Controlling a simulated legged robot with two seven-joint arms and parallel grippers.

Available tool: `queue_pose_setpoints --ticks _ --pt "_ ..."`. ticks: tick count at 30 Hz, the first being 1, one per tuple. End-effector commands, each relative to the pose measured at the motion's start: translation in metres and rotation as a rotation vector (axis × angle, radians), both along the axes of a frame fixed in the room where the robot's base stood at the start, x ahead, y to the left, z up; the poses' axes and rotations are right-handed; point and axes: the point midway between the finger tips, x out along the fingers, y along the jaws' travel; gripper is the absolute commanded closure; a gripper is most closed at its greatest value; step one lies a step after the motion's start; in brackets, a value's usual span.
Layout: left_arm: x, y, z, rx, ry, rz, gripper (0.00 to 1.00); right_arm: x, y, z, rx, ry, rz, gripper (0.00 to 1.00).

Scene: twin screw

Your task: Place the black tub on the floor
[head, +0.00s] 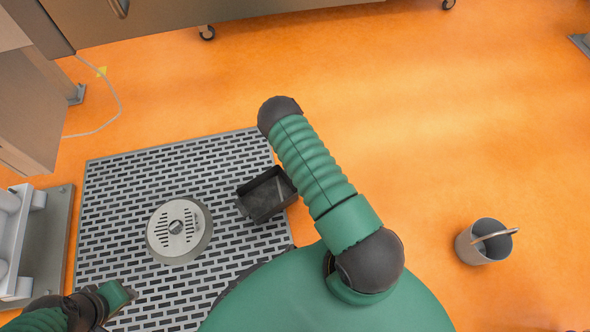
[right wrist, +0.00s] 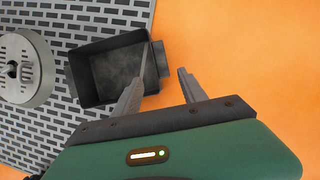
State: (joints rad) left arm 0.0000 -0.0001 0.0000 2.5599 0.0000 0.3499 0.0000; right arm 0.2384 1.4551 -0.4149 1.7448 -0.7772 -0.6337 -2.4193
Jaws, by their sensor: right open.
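The black tub (head: 266,195) is a small open-topped rectangular box near the right edge of a grey perforated floor mat (head: 120,180). In the right wrist view the tub (right wrist: 112,72) looks empty. My right gripper (right wrist: 168,58) is open, with one finger over the tub's inside and the other outside its right wall. I cannot tell whether the fingers touch the wall. In the head view my right arm hides that gripper. My left gripper (head: 122,296) is at the lower left, over the mat and away from the tub; its jaws are not clear.
A round metal drain cover (head: 178,229) sits on the mat left of the tub. A grey bucket with a handle (head: 482,243) stands at the right on the orange floor (head: 470,120). Metal cabinets line the back and left. The floor at centre right is clear.

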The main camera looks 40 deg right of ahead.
Motion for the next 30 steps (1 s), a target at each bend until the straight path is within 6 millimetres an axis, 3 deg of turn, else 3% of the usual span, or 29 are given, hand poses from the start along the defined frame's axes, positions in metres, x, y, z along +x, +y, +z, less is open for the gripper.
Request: queue_pose_setpoints --ticks 2,5,8,10,13,15,18,21,23,30 --pt "0.0 0.0 0.002 0.0 0.0 0.0 0.64 0.007 0.0 0.015 0.012 -0.013 -0.067 0.51" --pt "0.0 0.0 0.002 0.0 0.0 0.0 0.64 0.031 0.006 0.058 0.081 -0.061 -0.352 0.51" --pt "0.0 0.0 0.001 0.0 0.001 0.0 0.64 0.051 0.029 0.128 0.241 -0.131 -0.834 0.51" --pt "0.0 0.0 0.001 0.0 0.001 0.0 0.64 0.051 0.058 0.178 0.391 -0.168 -1.206 0.51" --pt "0.0 0.0 0.001 0.0 0.001 0.0 0.64 0.033 0.108 0.243 0.61 -0.18 -1.71 0.51" --pt "0.0 0.0 0.001 0.0 0.001 0.0 0.64 0.007 0.146 0.28 0.742 -0.161 -2.039 0.51" --pt "0.0 0.0 0.001 0.0 0.0 0.0 0.64 -0.035 0.19 0.316 0.862 -0.117 -2.435 0.51" --pt "0.0 0.0 0.001 0.0 0.0 0.0 0.64 -0.069 0.216 0.335 0.907 -0.084 -2.699 0.51" --pt "0.0 0.0 0.001 0.0 0.0 0.0 0.64 -0.081 0.224 0.339 0.914 -0.074 -2.789 0.51" --pt "0.0 0.0 0.001 0.0 0.0 0.0 0.64 -0.087 0.228 0.341 0.916 -0.071 -2.847 0.51"
